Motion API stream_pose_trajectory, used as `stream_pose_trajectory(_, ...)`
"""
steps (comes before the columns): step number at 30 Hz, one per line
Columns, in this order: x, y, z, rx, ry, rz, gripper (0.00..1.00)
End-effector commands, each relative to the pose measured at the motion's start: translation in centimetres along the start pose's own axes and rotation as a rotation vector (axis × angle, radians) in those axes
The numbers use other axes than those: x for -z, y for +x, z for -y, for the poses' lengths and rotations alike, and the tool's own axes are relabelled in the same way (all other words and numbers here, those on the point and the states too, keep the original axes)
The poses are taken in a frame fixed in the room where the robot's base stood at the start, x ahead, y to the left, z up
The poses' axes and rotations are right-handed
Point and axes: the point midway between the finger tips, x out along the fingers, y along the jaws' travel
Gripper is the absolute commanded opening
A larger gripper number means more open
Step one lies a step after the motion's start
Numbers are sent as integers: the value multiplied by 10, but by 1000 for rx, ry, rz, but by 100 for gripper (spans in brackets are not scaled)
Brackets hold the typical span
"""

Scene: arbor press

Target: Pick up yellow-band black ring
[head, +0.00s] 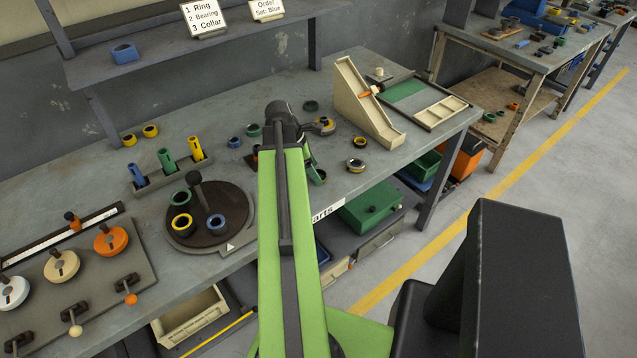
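A small black ring with a yellow band (360,141) lies flat on the grey workbench (400,160), right of my arm and left of the wooden ramp's foot.
A wooden ramp (362,100) and a divided tray (428,108) stand at right. A round dark turntable (207,240) holds several rings at left, with a peg block (170,176) behind it.

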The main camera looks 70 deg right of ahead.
Motion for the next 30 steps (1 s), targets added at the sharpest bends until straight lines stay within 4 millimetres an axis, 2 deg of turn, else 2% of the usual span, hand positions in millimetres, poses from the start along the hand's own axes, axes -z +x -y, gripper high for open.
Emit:
stream_pose_trajectory(1, 3, 14, 0, 0, 1, 0, 72)
stream_pose_trajectory(8, 0, 11, 0, -1, 0, 0, 72)
stream_pose_trajectory(24, 1, 11, 0, -1, -2, 0, 3)
stream_pose_trajectory(30, 1, 11, 0, -1, -2, 0, 0)
